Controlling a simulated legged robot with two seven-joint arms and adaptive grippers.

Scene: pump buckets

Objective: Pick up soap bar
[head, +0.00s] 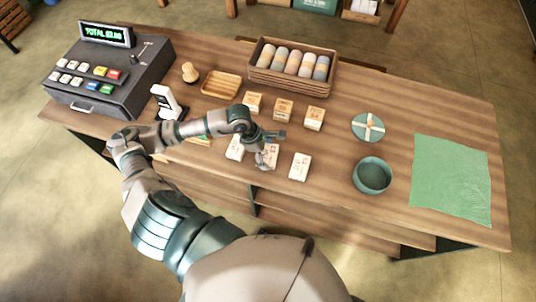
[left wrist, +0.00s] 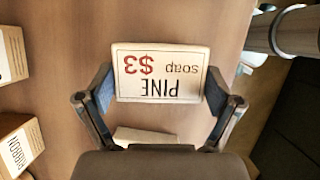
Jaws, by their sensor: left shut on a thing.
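My left gripper (head: 272,142) is shut on a soap bar (head: 267,158), the middle one of a row of white bars near the front of the counter. In the left wrist view the soap bar (left wrist: 160,73) has a white label reading "PINE soap $3", upside down, and sits between the two fingers (left wrist: 160,92). I cannot tell whether it touches the counter. Other white soap bars stand on each side, one on the left (head: 235,147) and one on the right (head: 300,166). My right gripper is not in view.
Small tan boxes (head: 283,110) stand behind the soap row. A teal bowl (head: 371,176), a round teal item (head: 368,127) and a green cloth (head: 450,180) lie to the right. A cash register (head: 110,75), wooden tray (head: 221,84) and basket of rolls (head: 291,85) are farther back.

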